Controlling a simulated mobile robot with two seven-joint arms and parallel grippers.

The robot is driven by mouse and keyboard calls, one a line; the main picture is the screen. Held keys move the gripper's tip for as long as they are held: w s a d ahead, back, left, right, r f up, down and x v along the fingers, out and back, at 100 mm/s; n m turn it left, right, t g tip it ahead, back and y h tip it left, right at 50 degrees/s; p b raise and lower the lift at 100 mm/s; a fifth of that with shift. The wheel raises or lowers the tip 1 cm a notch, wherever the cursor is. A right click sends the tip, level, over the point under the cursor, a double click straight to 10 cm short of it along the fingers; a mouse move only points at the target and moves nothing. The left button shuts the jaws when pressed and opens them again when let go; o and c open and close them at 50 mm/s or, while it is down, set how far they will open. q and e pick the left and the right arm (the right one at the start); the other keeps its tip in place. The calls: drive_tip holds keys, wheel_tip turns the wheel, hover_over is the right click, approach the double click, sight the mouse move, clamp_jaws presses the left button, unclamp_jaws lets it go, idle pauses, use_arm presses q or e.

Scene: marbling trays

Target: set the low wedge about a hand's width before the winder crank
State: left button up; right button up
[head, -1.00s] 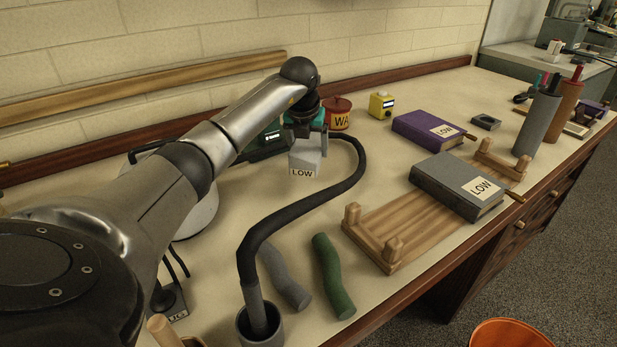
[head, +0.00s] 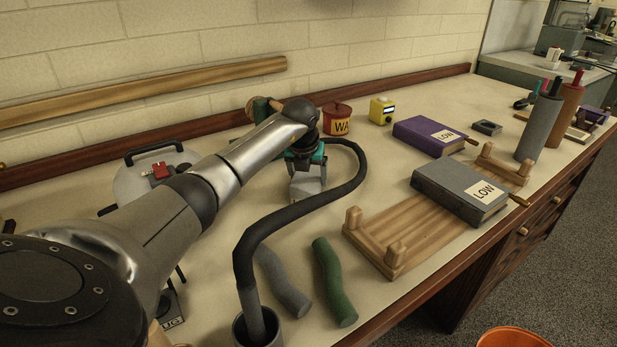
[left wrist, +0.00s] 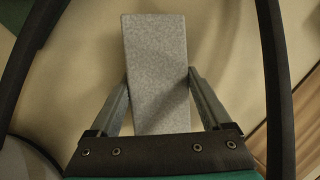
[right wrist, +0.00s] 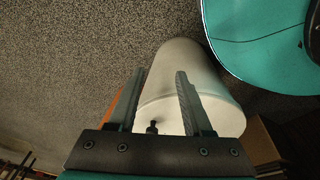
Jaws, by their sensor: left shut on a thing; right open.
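The low wedge is a speckled grey block (head: 307,186) in the middle of the head view, left of the black hose. My left gripper (left wrist: 160,80) is shut on it, one finger on each side; its top fills the middle of the left wrist view (left wrist: 155,45). In the head view the block is low over the bench; I cannot tell whether it touches. A green cylinder and brown handle-like piece (head: 262,110) show partly behind my left arm; I cannot tell if they are the winder crank. My right gripper (right wrist: 158,85) is open and empty, outside the head view.
The black hose (head: 352,180) curves close around the wedge's right side. A red tin (head: 337,117) and yellow box (head: 382,110) stand behind. A wooden rack (head: 400,232), grey book (head: 440,190) and purple book (head: 420,136) lie right. Grey and green rolls (head: 333,282) lie in front.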

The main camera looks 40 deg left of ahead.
use_arm(q)
drive_tip(key=o, duration=1.3)
use_arm(e)
drive_tip(key=shift+w+r, duration=0.1)
use_arm(q)
drive_tip(key=shift+r, duration=0.3)
drive_tip(key=p+v, duration=0.3)
drive_tip(key=v, duration=0.8)
drive_tip(key=shift+s+d+r, duration=0.1)
drive_tip(key=shift+s+r, duration=0.1)
drive_tip(key=shift+r, duration=0.05)
use_arm(e)
drive_tip(key=s+d+f, duration=0.3)
drive_tip(key=s+d, duration=0.1)
drive_tip(key=s, duration=0.2)
drive_tip(key=shift+d, duration=0.2)
